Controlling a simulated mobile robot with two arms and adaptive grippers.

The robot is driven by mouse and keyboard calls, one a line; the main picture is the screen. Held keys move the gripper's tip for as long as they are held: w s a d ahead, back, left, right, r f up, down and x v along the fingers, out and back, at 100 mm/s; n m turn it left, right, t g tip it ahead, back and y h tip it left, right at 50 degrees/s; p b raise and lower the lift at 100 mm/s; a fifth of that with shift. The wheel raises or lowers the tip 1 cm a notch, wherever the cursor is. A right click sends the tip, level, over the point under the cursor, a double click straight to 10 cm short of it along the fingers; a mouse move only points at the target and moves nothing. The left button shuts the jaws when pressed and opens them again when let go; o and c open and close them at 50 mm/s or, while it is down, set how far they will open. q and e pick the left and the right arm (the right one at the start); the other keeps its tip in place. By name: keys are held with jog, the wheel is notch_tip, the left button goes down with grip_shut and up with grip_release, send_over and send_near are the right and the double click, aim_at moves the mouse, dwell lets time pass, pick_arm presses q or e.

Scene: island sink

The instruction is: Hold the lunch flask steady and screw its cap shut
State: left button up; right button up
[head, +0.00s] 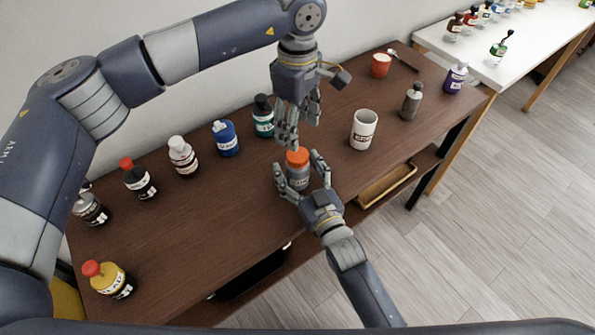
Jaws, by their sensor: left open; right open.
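The lunch flask (298,178) stands upright on the brown table, a grey body with an orange cap (297,156) on top. I cannot tell how tightly the cap sits. My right gripper (298,164) is open, with fingers on both sides of the flask; whether they touch it is unclear. My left gripper (297,134) is open and points down just above the cap, apparently apart from it. The lower part of the flask is partly hidden by the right fingers.
A white mug (363,130) and a grey bottle (411,102) stand to the right on the brown table (200,230). An orange cup (380,65) is farther back. Several bottles line the wall side, including a green one (263,118). A yellow bottle (108,281) stands front left.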

aim_at(297, 154)
jog(key=shift+c, duration=0.6)
grip_shut()
pick_arm(q)
jog(key=n, duration=0.8)
jog(key=shift+n, duration=0.4)
jog(key=n, duration=0.9)
jog(key=shift+f, duration=0.1)
jog(key=shift+f, duration=3.95)
